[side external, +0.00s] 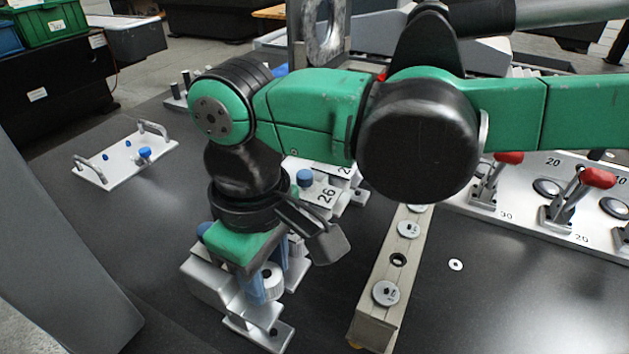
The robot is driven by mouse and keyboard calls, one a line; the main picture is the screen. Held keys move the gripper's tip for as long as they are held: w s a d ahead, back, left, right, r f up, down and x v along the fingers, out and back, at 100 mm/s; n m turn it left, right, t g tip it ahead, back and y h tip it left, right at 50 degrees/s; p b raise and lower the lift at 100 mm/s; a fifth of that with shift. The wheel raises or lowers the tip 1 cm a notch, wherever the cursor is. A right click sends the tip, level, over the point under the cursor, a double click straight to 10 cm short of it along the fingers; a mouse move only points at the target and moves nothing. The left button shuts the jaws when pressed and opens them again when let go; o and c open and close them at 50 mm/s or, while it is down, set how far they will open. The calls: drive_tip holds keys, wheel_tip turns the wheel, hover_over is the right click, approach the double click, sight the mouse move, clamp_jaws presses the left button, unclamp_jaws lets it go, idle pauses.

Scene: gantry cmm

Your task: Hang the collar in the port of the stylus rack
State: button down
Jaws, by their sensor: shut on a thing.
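My gripper (270,279) points down at the lower left of the middle, its bluish fingers among metal brackets. It is shut on a small pale, ribbed round piece (273,281), which looks like the collar. The fingers and the green gripper body hide part of it. The stylus rack appears to be the row of silver stepped brackets (268,333) under and behind my gripper. A port there is partly hidden, and I cannot tell whether the collar touches it.
Plates marked 26 (318,191) stand just behind my gripper. A beige bar with round discs (376,322) lies to the right. A panel with red-handled clamps (610,235) is at far right. A white plate with handles (124,160) lies left. Dark table between is clear.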

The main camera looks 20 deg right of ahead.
sight(266, 274)
drive_tip(key=shift+c, duration=2)
unclamp_jaws()
drive_tip(key=shift+r, duration=2.85)
